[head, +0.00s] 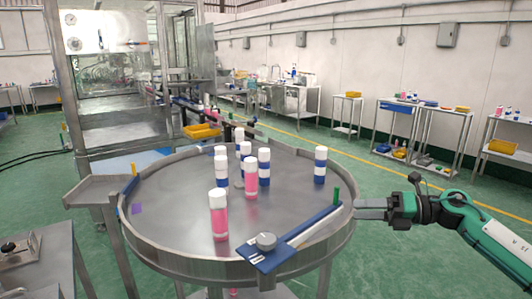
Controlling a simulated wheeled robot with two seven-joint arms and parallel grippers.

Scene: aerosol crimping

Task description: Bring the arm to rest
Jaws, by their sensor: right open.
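My right gripper (372,208) comes in from the right on its green arm. It is at the right rim of the round steel table (170,220), next to the end of the blue and metal guide bar (310,226). Its jaws are open and I see nothing between them. The left gripper is not in view. Several white-capped cans stand upright on the table: a pink one (219,222) at the front, another pink one (251,184) behind it, and blue-banded ones, with one blue-banded can (320,170) apart on the right.
A raised rim surrounds the round table. A steel machine frame (120,130) stands behind left. A yellow tray (201,131) is behind the table. Green floor is free at the right, before side tables (420,112).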

